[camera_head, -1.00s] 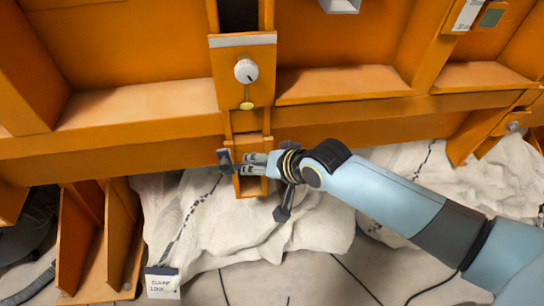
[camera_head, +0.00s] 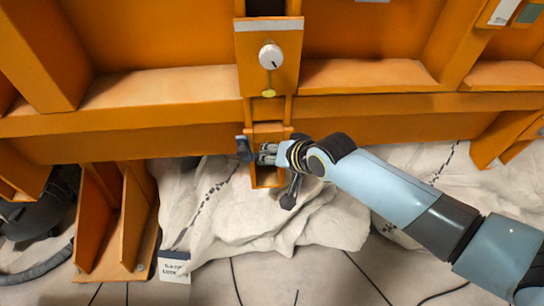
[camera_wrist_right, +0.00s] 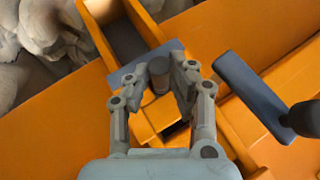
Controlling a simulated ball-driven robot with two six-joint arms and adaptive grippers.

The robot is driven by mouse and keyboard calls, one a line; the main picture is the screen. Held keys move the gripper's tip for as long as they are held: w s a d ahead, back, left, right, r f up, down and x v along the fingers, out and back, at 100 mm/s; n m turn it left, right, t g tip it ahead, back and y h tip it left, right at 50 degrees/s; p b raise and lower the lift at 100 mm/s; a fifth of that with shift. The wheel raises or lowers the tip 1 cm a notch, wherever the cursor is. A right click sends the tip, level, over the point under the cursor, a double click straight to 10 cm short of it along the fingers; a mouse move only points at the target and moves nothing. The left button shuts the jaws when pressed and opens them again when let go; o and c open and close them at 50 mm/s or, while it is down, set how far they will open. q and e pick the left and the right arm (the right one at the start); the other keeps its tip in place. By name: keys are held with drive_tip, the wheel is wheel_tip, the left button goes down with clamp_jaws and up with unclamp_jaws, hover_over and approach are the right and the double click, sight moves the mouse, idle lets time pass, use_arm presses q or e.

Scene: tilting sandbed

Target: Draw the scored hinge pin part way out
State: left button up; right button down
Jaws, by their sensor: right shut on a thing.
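My right gripper (camera_head: 264,154) is at the narrow orange bracket (camera_head: 267,182) under the long orange beam. In the right wrist view my gripper (camera_wrist_right: 161,80) is shut on a short dark cylinder, the hinge pin (camera_wrist_right: 158,74), between its fingertips. A flat dark blue-grey plate (camera_wrist_right: 177,49) lies just beyond the pin; in the head view this plate (camera_head: 244,148) shows left of the fingers. The pin is not clear in the head view, and I cannot make out its score marks or how far it sits in the bracket. My left gripper is not in view.
A dark bar (camera_wrist_right: 250,95) stands close right of the fingers in the wrist view. A white knob (camera_head: 271,56) sits on the orange panel above. A label card (camera_head: 174,267) stands by the orange ribs (camera_head: 115,220) at lower left.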

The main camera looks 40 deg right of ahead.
drive_tip(key=shift+s+a, duration=0.1)
drive_tip(key=shift+s, duration=0.05)
drive_tip(key=shift+s+a+f+p, duration=0.1)
drive_tip(key=shift+s+a+p, duration=0.25)
drive_tip(key=shift+s, duration=0.2)
drive_tip(key=shift+s+a+f+p, duration=0.1)
drive_tip(key=shift+s+a+p, duration=0.25)
drive_tip(key=shift+s, duration=0.15)
